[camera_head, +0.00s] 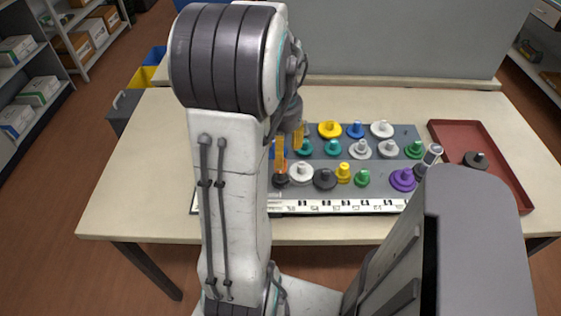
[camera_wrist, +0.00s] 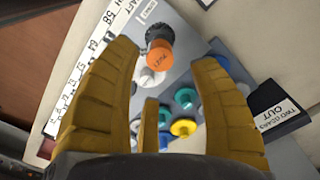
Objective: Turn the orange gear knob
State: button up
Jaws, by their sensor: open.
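The orange knob (camera_wrist: 160,54), with dark lettering on its top, stands on the grey board (camera_wrist: 208,25) in the wrist view. It lies between and slightly beyond the tips of my open gripper (camera_wrist: 166,56), and I see no contact. A dark grey knob (camera_wrist: 159,32) and a white knob (camera_wrist: 155,76) are close beside it. In the head view my gripper (camera_head: 289,142) points down over the left part of the board (camera_head: 385,172). I cannot make out the orange knob there; my arm covers that side.
Several coloured knobs, such as a purple one (camera_head: 403,179) and a yellow one (camera_head: 330,129), crowd the board. A red tray (camera_head: 513,185) with a black knob (camera_head: 476,160) lies right. The table's left part (camera_head: 140,165) is clear. A dark bin (camera_wrist: 280,112) shows in the wrist view.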

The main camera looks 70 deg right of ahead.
aim_at(281, 172)
jog(key=shift+f, duration=2.35)
jog(key=shift+o, duration=0.2)
grip_shut()
